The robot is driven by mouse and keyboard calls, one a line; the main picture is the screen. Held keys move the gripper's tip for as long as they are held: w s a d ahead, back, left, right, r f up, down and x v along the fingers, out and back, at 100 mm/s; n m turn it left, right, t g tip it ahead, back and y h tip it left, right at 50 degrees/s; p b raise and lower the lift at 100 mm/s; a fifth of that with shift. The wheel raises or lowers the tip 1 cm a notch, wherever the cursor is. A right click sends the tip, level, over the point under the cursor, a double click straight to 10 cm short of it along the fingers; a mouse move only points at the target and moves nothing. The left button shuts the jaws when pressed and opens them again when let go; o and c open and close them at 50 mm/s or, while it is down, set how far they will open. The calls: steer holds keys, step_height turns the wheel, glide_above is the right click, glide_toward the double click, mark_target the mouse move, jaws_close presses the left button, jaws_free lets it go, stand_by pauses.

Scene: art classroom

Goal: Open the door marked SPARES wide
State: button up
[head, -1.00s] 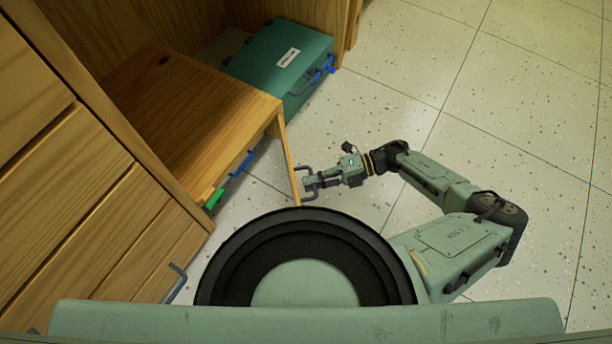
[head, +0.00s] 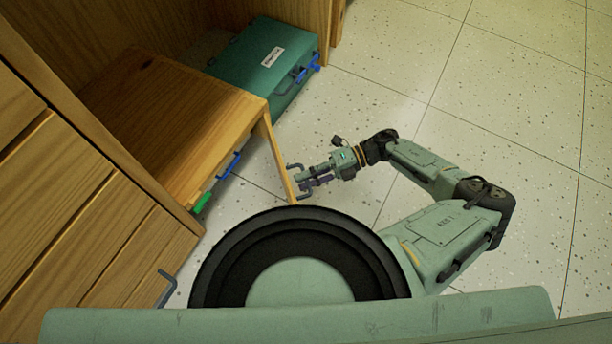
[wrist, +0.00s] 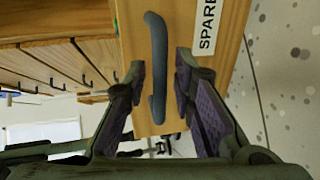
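The door marked SPARES (head: 278,160) stands swung out from the front of a low wooden cabinet (head: 185,105). In the head view I see it nearly edge-on from above. In the wrist view the door face (wrist: 133,30) shows a white SPARES label (wrist: 208,25), partly cut off, and a grey bar handle (wrist: 157,60). My gripper (head: 302,180) is at the handle near the door's free end. In the wrist view its two fingers (wrist: 160,85) are apart, one on each side of the handle, with visible gaps. The cabinet's inside is mostly hidden.
A teal case (head: 255,55) with a label and a blue-marked handle stands beyond the cabinet. Blue (head: 230,165) and green (head: 202,203) parts show at the cabinet front. Wooden drawers (head: 90,200) are at the left. Speckled floor (head: 480,110) to the right is clear.

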steer(key=shift+o, duration=0.4)
steer(key=v, duration=1.2)
steer(key=shift+r, duration=0.1)
